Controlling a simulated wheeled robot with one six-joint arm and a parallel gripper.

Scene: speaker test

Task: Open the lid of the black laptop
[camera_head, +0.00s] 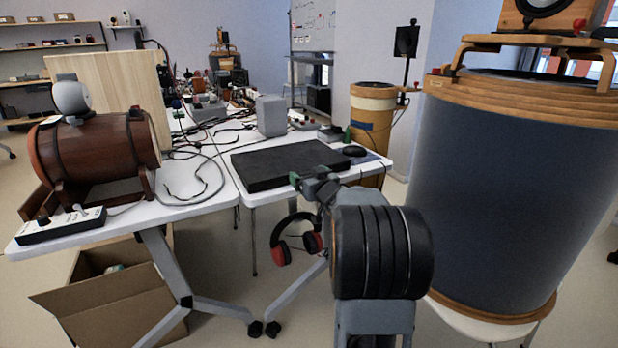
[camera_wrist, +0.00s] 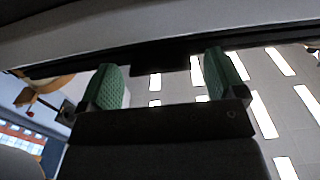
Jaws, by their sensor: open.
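The black laptop (camera_head: 285,164) lies shut and flat on the white table, its lid down. My gripper (camera_head: 311,181) is at the laptop's front edge, right of its middle, with its green fingertips close to that edge. I cannot tell whether they touch it. In the wrist view the two green finger pads of my gripper (camera_wrist: 160,68) stand wide apart with no object held between them. A dark edge runs across just beyond the fingertips there; I cannot tell whether it is the laptop. My arm hides part of the table's front.
A black mouse (camera_head: 354,151) lies right of the laptop. Red and black headphones (camera_head: 283,252) hang below the table's front edge. A grey box (camera_head: 271,115) and cables are behind. A wooden barrel (camera_head: 95,155) stands left, a large dark drum (camera_head: 510,190) right.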

